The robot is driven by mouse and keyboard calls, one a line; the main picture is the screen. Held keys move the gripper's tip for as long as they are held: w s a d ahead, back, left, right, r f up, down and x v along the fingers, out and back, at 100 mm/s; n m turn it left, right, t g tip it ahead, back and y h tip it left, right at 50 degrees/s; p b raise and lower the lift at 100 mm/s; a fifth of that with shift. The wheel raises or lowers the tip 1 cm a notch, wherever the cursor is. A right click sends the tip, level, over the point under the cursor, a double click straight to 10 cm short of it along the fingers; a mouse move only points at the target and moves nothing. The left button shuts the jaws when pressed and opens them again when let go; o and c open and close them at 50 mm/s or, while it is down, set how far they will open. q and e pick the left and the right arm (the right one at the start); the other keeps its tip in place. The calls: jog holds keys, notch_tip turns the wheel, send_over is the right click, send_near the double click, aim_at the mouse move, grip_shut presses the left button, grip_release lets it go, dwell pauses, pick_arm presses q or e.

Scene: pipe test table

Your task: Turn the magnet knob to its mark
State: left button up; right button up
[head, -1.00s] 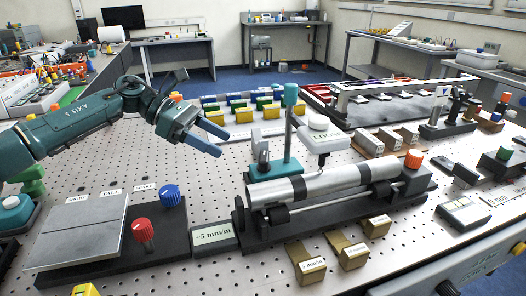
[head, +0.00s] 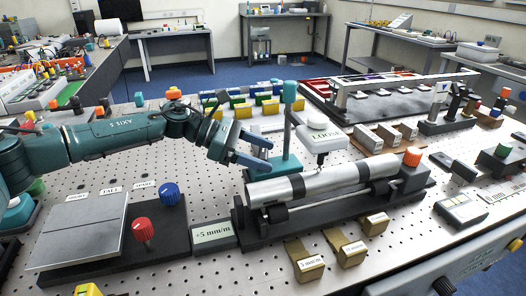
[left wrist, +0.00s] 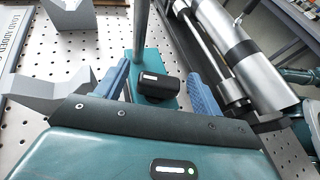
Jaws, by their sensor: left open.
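The magnet knob (left wrist: 155,86) is a small black block with a white mark on it. In the left wrist view it sits on the teal base (left wrist: 142,101) of an upright post (left wrist: 141,30). In the head view the teal stand (head: 288,125) rises behind the silver pipe, and my gripper hides the knob. My left gripper (head: 266,153) is open beside the stand. In the left wrist view the blue fingers of this gripper (left wrist: 157,72) lie to either side of the knob, with gaps visible. I cannot tell their height against it. My right gripper is not in view.
The silver pipe (head: 335,178) on its black fixture (head: 335,210) lies close to the right of the gripper. A pale overhanging unit (head: 322,136) stands over the pipe. Coloured blocks (head: 265,108) stand behind.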

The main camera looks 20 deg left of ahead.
pick_arm(q)
jog(key=shift+d+f, duration=0.15)
jog(key=shift+d, duration=0.2)
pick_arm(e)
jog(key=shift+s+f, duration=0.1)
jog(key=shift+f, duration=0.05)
pick_arm(q)
jog(key=shift+c, duration=0.2)
